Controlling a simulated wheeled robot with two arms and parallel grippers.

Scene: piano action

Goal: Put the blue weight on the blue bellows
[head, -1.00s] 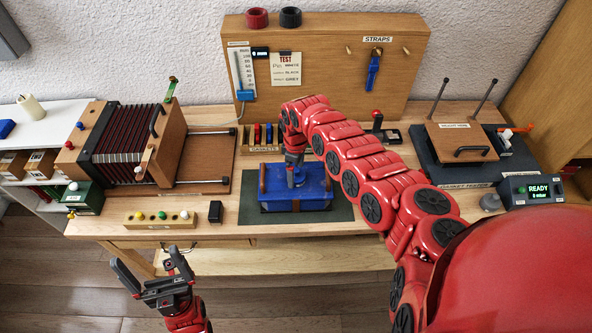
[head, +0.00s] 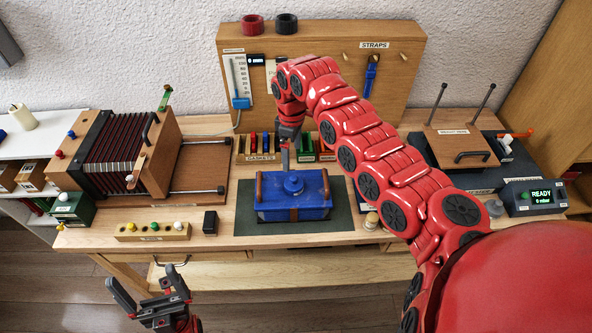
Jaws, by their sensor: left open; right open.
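The blue bellows (head: 318,205), a blue box with brown straps, lies on the dark green mat (head: 343,222) on the workbench. The blue weight (head: 293,186), round with a small knob, rests on the middle of its top. My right gripper (head: 285,165) is open, just behind and above the weight, apart from it. Its fingers are seen nearly edge-on, with nothing visible between them. My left gripper (head: 150,298) is open and empty, low in front of the bench at the left.
A wooden bellows unit (head: 160,160) stands at the left. A gasket rack (head: 260,156) is behind the mat. A row of coloured knobs (head: 153,232) and a black block (head: 210,222) lie left of the mat. A press (head: 462,148) and READY box (head: 535,196) stand right.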

